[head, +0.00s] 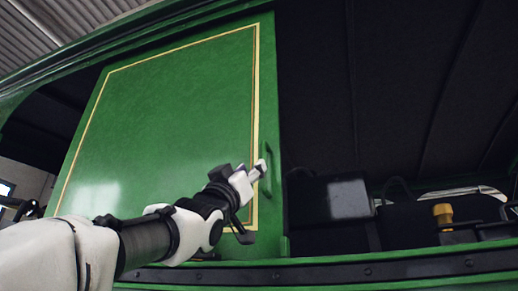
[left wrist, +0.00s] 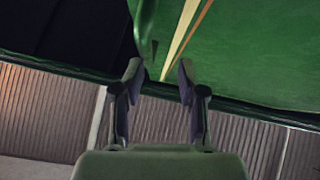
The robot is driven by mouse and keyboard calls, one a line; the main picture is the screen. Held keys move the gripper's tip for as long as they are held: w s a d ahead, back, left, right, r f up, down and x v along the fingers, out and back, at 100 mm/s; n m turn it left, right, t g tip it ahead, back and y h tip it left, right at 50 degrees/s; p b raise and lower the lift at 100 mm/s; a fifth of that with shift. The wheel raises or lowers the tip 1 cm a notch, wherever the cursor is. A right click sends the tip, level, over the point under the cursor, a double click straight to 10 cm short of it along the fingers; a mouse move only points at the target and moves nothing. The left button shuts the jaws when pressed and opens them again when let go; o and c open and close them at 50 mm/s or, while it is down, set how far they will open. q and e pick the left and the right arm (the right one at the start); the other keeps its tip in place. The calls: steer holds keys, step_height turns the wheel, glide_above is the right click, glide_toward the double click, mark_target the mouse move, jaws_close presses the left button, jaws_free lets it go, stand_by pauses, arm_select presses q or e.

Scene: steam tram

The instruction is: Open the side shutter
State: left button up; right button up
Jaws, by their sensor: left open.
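The side shutter (head: 165,110) is a green panel with a cream border line. It stands in the side opening of the tram, with dark open gaps on both sides of it. A green upright handle (head: 267,170) sits near its right edge. My left gripper (head: 259,169) is at the handle's left side, its fingers partly over it in the head view. In the left wrist view, the open fingers (left wrist: 158,80) point at the shutter's green edge (left wrist: 225,45). Whether they touch the handle cannot be told. My right gripper is not in view.
A dark rail with bolts (head: 330,270) runs along below the shutter. Right of the shutter, the dark cab interior shows a yellow knob (head: 443,213) and a grey box (head: 348,199). A green roof edge (head: 120,42) runs above.

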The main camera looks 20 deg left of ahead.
mark_target(265, 156)
arm_select(q)
steer(key=shift+h, duration=0.3)
steer(key=d+r+p, duration=0.2)
steer(key=d+r, duration=0.1)
steer(key=shift+w+r, duration=0.25)
steer(key=shift+w, duration=0.15)
steer(key=w, duration=0.1)
steer(key=w+a, duration=0.1)
steer(key=shift+w+f+p, duration=0.2)
steer(key=shift+w+p, duration=0.2)
steer(key=shift+w+a+f, duration=0.1)
steer(key=shift+a, duration=0.15)
steer(key=shift+s+d+r, duration=0.2)
steer(key=shift+s+d, duration=0.05)
steer(key=shift+s, duration=0.25)
steer(key=c, duration=0.7)
steer(key=shift+s+d+r, duration=0.1)
steer(key=shift+d, duration=0.15)
jaws_close()
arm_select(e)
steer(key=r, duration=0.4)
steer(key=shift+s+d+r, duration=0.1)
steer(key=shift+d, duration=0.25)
